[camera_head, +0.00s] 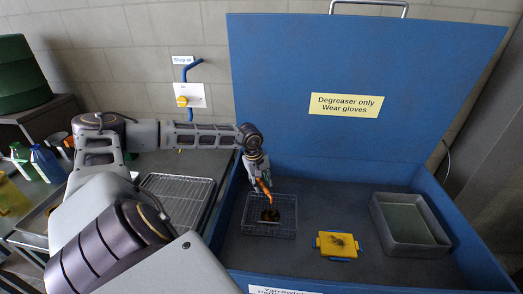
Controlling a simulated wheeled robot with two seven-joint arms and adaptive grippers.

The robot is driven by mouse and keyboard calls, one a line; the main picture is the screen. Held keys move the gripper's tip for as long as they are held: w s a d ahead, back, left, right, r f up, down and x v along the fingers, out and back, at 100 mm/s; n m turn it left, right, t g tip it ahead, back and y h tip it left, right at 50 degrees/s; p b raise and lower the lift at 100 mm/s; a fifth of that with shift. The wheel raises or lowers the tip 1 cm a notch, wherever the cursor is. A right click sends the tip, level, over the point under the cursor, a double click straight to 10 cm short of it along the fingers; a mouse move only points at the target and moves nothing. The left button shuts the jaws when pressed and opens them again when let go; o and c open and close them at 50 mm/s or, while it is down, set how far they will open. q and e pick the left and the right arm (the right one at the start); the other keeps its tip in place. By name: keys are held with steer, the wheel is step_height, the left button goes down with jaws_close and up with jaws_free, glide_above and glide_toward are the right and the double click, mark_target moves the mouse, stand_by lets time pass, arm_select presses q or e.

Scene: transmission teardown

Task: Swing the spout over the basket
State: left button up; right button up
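The basket (247,222) is a dark wire basket on the left part of the floor of the blue wash tub. A dark brownish part (269,215) lies in it. My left gripper (262,185) reaches in from the left and points down above the basket's back edge. A slim orange piece (265,193) shows at its fingertips, over the basket. I cannot tell whether this is the spout's tip or part of the gripper, nor whether the fingers are shut on it. No other spout is clearly visible. My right gripper is not in view.
The raised blue lid (365,70) carries a yellow sign. A yellow-and-blue block (338,244) and a grey tray (410,224) are in the tub to the right. A wire rack (178,196) lies left of the tub. A blue shop-air pipe (191,70) is on the wall.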

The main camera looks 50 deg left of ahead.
arm_select(q)
step_height(320, 180, up, 12)
steer(key=s, duration=0.2)
steer(key=shift+s+a+f, duration=0.15)
steer(key=shift+a, duration=0.2)
stand_by(0.3)
steer(key=shift+d+f, duration=0.1)
stand_by(0.6)
